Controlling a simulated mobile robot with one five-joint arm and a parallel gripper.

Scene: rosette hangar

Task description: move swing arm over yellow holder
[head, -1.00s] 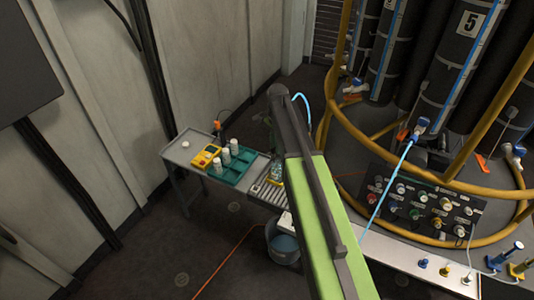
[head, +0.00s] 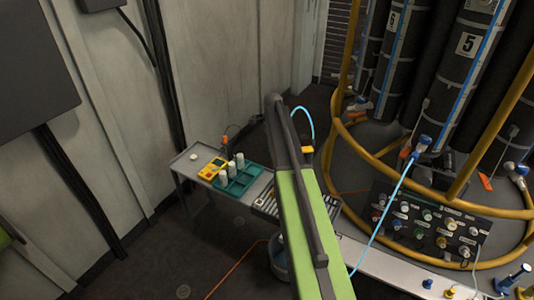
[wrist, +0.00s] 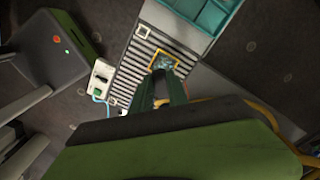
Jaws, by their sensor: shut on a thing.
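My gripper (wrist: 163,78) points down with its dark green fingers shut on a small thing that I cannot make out. A yellow-edged square piece (wrist: 178,67) lies at the fingertips over the roller conveyor (wrist: 128,78); I cannot tell whether it is held. In the head view my green arm hides the gripper. A small yellow piece (head: 307,149) shows just right of my arm, near a light blue hose. I cannot pick out the swing arm for sure. A small yellow holder-like piece (head: 450,293) is on the pale bench at the lower right.
A grey table (head: 187,157) at left bears a teal tray (head: 233,190) with white cups and a yellow device (head: 212,169). A knob panel (head: 425,222) and yellow rails (head: 470,209) are at right. A bucket (head: 278,262) stands below the conveyor. Floor at left is clear.

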